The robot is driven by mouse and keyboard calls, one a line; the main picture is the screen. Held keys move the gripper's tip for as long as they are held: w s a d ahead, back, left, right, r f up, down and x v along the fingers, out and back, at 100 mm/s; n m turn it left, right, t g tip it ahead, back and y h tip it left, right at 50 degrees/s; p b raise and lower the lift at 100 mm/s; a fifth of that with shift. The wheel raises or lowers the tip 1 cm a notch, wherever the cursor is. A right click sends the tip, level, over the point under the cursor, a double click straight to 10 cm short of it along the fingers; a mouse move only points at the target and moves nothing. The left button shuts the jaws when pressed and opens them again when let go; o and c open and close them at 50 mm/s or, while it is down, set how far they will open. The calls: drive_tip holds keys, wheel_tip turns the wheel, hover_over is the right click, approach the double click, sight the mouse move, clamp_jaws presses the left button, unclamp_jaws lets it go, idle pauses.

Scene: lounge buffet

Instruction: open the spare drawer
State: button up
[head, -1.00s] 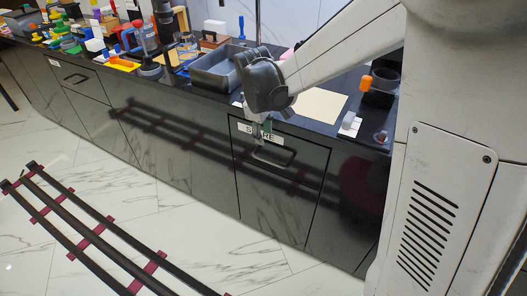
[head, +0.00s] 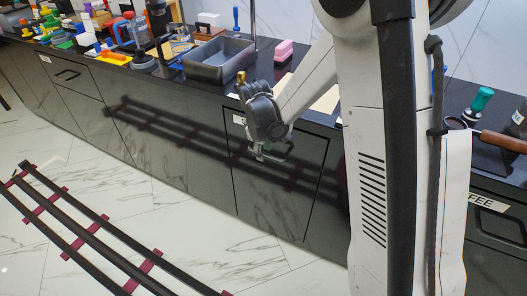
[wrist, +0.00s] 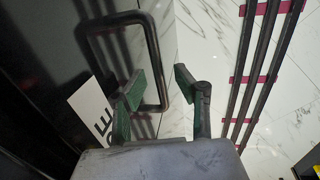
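The spare drawer (head: 290,190) is a dark glossy front below the counter. It looks flush with the cabinet. Its white label is mostly hidden behind my wrist in the head view; part of it (wrist: 92,108) shows in the wrist view. The drawer's dark U-shaped handle (wrist: 157,50) sticks out from the front. My gripper (wrist: 160,88) is open, with its green-padded fingers apart and the handle's outer bar between them in the picture. I cannot tell whether either finger touches it. In the head view my gripper (head: 268,154) is close to the drawer front, its fingertips small.
A grey metal tray (head: 220,60), a pink block (head: 284,50) and many other items stand on the black counter above. Dark rails with red crosspieces (head: 103,223) lie on the marble floor. A coffee drawer (head: 490,225) is at the right.

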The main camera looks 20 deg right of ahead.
drive_tip(key=shift+c, duration=0.5)
clamp_jaws()
